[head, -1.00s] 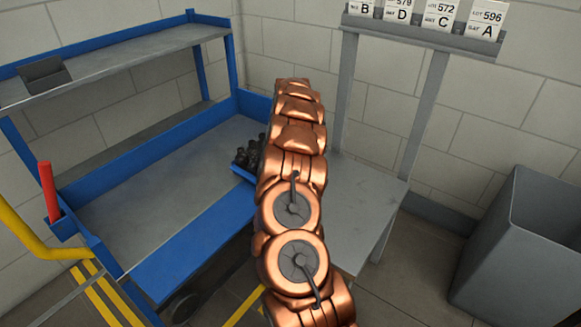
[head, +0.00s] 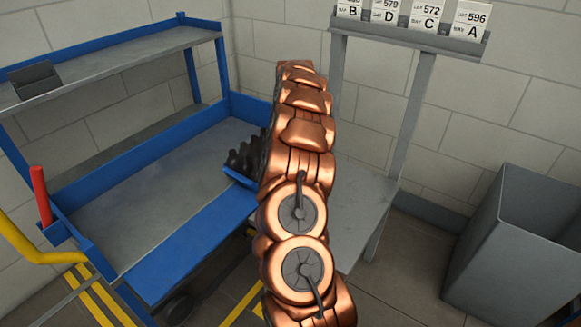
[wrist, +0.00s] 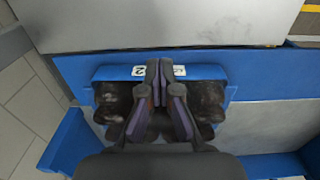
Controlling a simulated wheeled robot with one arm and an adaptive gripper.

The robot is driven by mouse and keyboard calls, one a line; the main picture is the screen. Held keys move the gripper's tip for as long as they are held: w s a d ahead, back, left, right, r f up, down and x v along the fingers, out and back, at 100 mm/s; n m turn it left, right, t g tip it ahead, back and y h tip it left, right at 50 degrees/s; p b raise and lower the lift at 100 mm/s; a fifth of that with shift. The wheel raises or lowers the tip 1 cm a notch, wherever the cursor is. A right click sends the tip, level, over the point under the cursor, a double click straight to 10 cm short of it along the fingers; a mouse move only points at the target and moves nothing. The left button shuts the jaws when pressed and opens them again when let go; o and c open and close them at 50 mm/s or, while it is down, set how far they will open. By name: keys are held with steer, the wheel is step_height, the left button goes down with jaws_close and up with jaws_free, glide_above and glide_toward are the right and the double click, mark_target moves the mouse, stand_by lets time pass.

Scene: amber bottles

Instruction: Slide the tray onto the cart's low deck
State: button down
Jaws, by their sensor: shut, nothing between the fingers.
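The blue tray (head: 238,176) holds several dark bottles (head: 243,155) and shows beside my arm at the right end of the cart's low grey deck (head: 130,205). In the wrist view the tray (wrist: 110,73) lies at the cart's blue edge strip (wrist: 255,85), with the deck (wrist: 275,122) beyond. Two small white labels are on its upper side, one reading 2. My gripper (wrist: 160,66) is shut and empty, its tips at the labelled wall between the labels. Whether they touch it I cannot tell. The fingers cover the middle of the tray. My arm hides the gripper in the head view.
A grey table (head: 355,210) stands against the cart's right end; its top (wrist: 180,25) is bare in the wrist view. A card rack (head: 410,32) rises behind it. A grey bin (head: 520,250) stands right. The cart has an upper shelf (head: 110,65) and a red handle (head: 40,195).

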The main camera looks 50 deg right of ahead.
steer(key=shift+d+r, duration=0.95)
steer(key=shift+r, duration=1.4)
step_height(320, 180, down, 12)
steer(key=shift+s+a, duration=0.1)
steer(key=shift+s, duration=0.05)
steer(key=shift+w+f, duration=0.15)
steer(key=shift+w, duration=0.2)
steer(key=shift+w+a+b, duration=0.15)
steer(key=shift+w+b, duration=0.05)
steer(key=shift+w, duration=0.7)
steer(key=shift+w+a+b, duration=0.1)
steer(key=shift+w+b, duration=0.05)
steer(key=shift+w, duration=0.7)
steer(key=shift+w+a, duration=0.1)
